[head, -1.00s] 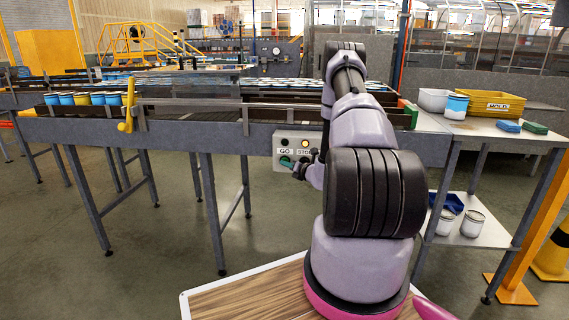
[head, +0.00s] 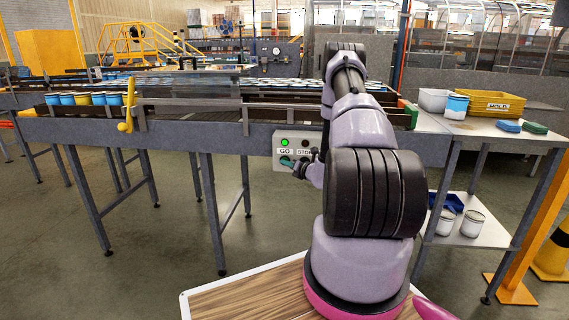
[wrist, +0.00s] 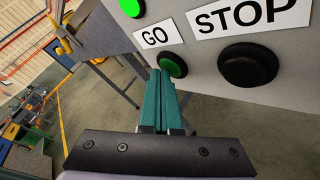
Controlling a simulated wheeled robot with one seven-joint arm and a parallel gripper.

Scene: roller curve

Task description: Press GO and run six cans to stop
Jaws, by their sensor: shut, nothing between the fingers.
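The control box (head: 278,163) hangs on the front of the conveyor frame. My gripper (head: 296,168) is in front of it. In the wrist view my gripper (wrist: 167,78) is shut and empty, its green fingertips at the green GO button (wrist: 173,66), overlapping its lower edge; I cannot tell if they touch. The black STOP button (wrist: 248,65) is to the right. A green lamp (wrist: 132,7) above the GO label is lit; it also shows in the head view (head: 285,142). Several cans (head: 84,99) with blue or yellow sides stand on the conveyor (head: 170,110) at the left.
A yellow lever (head: 127,108) stands at the conveyor's front edge. To the right, a side table (head: 483,131) holds a yellow MOLD bin (head: 490,104), a can (head: 456,107) and sponges. White-lidded jars (head: 472,223) stand on its lower shelf. Floor before the conveyor is clear.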

